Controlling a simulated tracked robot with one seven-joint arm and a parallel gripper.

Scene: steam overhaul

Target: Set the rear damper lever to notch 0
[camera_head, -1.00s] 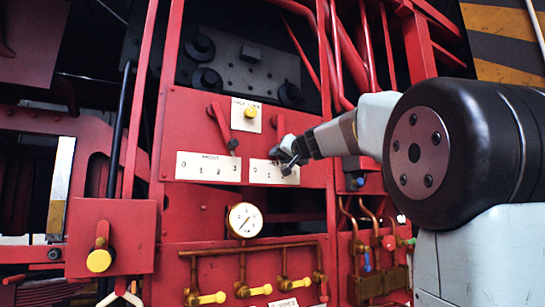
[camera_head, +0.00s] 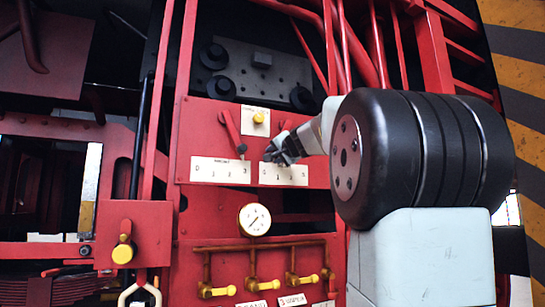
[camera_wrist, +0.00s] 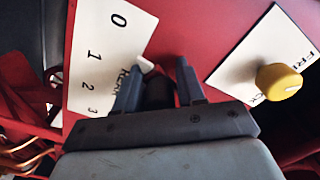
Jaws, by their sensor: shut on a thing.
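The rear damper lever's dark knob (camera_wrist: 158,92) sits between the fingers of my gripper (camera_wrist: 159,70) in the wrist view. My gripper (camera_head: 276,156) is shut on it, just above the rear notch plate in the head view. That white plate (camera_head: 297,177) is numbered 0 to 3, and it also shows in the wrist view (camera_wrist: 105,40) with all digits readable. The gripper is over the plate's left part, by the low numbers. Fingers and wrist hide most of the lever, so I cannot tell its exact notch.
A yellow knob (camera_head: 259,117) sits between the levers. Below are a pressure gauge (camera_head: 254,220) and yellow-handled valves (camera_head: 262,285). Pipes rise behind my arm.

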